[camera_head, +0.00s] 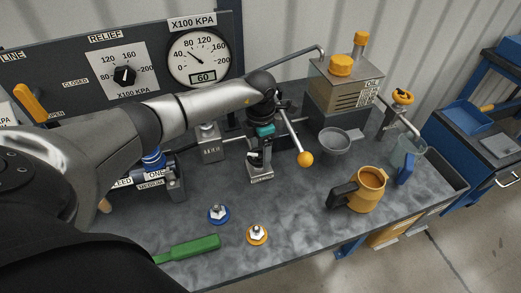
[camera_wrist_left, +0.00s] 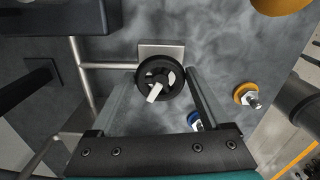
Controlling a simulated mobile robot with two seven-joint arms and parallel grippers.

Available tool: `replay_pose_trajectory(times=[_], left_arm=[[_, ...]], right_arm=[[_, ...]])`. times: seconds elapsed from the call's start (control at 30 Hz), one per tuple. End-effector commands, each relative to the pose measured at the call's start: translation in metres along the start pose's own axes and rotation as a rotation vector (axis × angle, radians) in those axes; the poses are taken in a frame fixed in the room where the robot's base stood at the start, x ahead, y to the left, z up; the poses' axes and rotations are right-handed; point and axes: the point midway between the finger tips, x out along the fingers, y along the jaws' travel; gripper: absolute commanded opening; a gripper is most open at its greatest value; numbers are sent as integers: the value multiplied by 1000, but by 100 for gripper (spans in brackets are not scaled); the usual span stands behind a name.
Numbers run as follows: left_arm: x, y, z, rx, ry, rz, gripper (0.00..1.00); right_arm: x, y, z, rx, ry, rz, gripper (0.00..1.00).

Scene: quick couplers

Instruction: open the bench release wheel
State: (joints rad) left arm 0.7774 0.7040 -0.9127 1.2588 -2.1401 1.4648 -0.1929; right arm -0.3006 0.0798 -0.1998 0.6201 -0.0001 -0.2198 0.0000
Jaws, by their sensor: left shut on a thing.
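The release wheel is a small black round handwheel with a pale pointer or spoke (camera_wrist_left: 158,80), seen from above in the left wrist view. It sits on a grey block with a metal pipe running to the left. My left gripper (camera_head: 262,153) points down over its stand (camera_head: 261,172) in the middle of the bench; the label on the stand is too small to read. In the left wrist view the two fingers (camera_wrist_left: 157,88) lie on either side of the wheel, shut on it. In the head view the gripper largely hides the wheel. My right gripper is not in view.
A lever with an orange ball (camera_head: 305,159) stands close right of the gripper. A grey funnel (camera_head: 333,143), an orange jug (camera_head: 368,189) and an oil tank (camera_head: 342,88) are further right. Blue (camera_head: 218,213) and orange (camera_head: 257,234) couplers and a green-handled tool (camera_head: 188,249) lie in front.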

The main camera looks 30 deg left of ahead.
Motion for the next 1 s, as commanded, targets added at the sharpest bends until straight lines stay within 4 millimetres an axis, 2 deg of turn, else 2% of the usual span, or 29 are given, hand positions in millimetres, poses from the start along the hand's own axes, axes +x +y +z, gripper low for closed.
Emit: replay_pose_trajectory(times=[1.0], left_arm=[[-3, 5, -2, -968, 0, 2, 25]], right_arm=[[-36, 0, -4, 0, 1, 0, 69]])
